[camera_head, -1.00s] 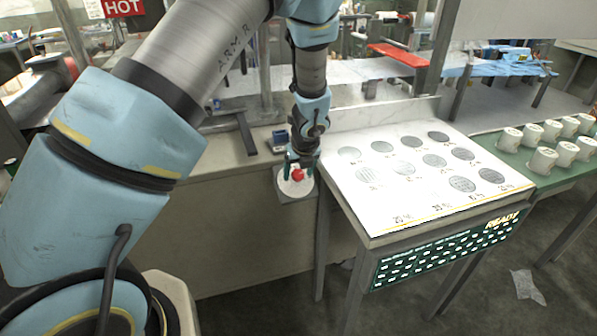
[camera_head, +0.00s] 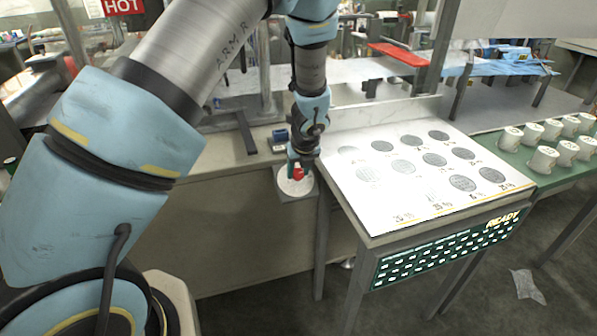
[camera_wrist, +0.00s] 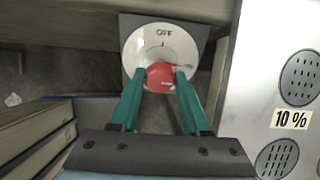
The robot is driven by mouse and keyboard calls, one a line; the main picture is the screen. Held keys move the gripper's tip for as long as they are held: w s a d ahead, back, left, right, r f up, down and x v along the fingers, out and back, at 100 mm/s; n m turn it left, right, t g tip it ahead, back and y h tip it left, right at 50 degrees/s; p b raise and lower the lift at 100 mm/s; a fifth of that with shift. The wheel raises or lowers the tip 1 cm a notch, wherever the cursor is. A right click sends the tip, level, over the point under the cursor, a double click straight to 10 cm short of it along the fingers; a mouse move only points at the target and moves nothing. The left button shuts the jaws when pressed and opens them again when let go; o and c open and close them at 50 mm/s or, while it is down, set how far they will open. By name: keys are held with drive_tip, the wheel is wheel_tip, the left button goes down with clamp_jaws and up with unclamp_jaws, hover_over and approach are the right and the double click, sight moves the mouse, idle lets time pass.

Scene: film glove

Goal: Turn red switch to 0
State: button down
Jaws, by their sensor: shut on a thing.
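The red switch (camera_head: 298,174) sits on a round white dial (camera_head: 295,188) on the front face of the bench, below my arm. In the wrist view the red switch (camera_wrist: 160,77) lies between the two green fingers of my gripper (camera_wrist: 160,72), which is shut on it. The white dial (camera_wrist: 147,43) is on a grey square plate, with "OFF" printed near its top edge. Part of the switch and the lower dial are hidden by the fingers, so its exact pointing direction is hard to tell.
A white table (camera_head: 400,205) with dark round patches and percent labels stands close to the right of the dial. Its front carries a green panel (camera_head: 440,250) reading "READY". White cups (camera_head: 542,158) stand on a green table at the far right. A small blue item (camera_head: 280,136) is on the bench top.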

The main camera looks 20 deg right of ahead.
drive_tip(key=n+b, duration=0.3)
drive_tip(key=shift+f, duration=0.2)
drive_tip(key=n+h+b, duration=0.1)
drive_tip(key=n+b, duration=0.4)
drive_tip(key=shift+a+f+n+b, duration=0.1)
drive_tip(key=shift+n+b, duration=0.2)
drive_tip(key=shift+b, duration=0.05)
drive_tip(key=n+b, duration=0.2)
drive_tip(key=b, duration=0.1)
drive_tip(key=n+b, duration=0.3)
drive_tip(key=shift+s+t+h, duration=0.1)
drive_tip(key=shift+t+h, duration=0.2)
drive_tip(key=shift+t, duration=0.1)
drive_tip(key=n+b, duration=0.3)
drive_tip(key=shift+n+b, duration=0.3)
drive_tip(key=shift+b, duration=0.1)
drive_tip(key=shift+a+r, duration=0.1)
drive_tip(key=shift+r, duration=0.1)
drive_tip(key=shift+c, duration=1.9)
unclamp_jaws()
drive_tip(key=shift+r, duration=0.1)
